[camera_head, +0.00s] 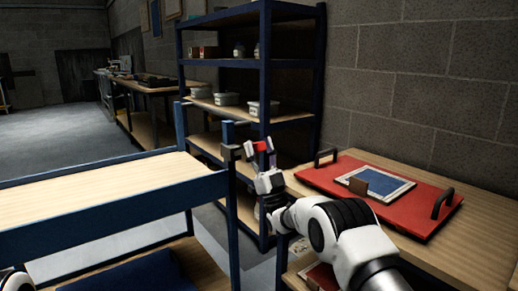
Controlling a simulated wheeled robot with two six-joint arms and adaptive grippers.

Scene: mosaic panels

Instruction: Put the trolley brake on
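The trolley (120,222), with a blue frame and pale wooden shelves, stands at the left. A blue post (228,133) rises at its right corner, with a small dark grey bracket (231,153) on it. I cannot tell for sure whether this is the brake. My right gripper (262,150) is just right of the bracket, by a small red part (262,146). The picture is too small to tell whether it touches the bracket, or whether its fingers are open. Of my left arm only a white piece shows at the bottom left corner; its gripper is out of view.
A wooden bench (462,256) at the right carries a red panel (414,217) with two black handles and a blue-and-white inset. A blue rack (265,75) with bins stands behind my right gripper. Open floor (60,150) lies beyond the trolley.

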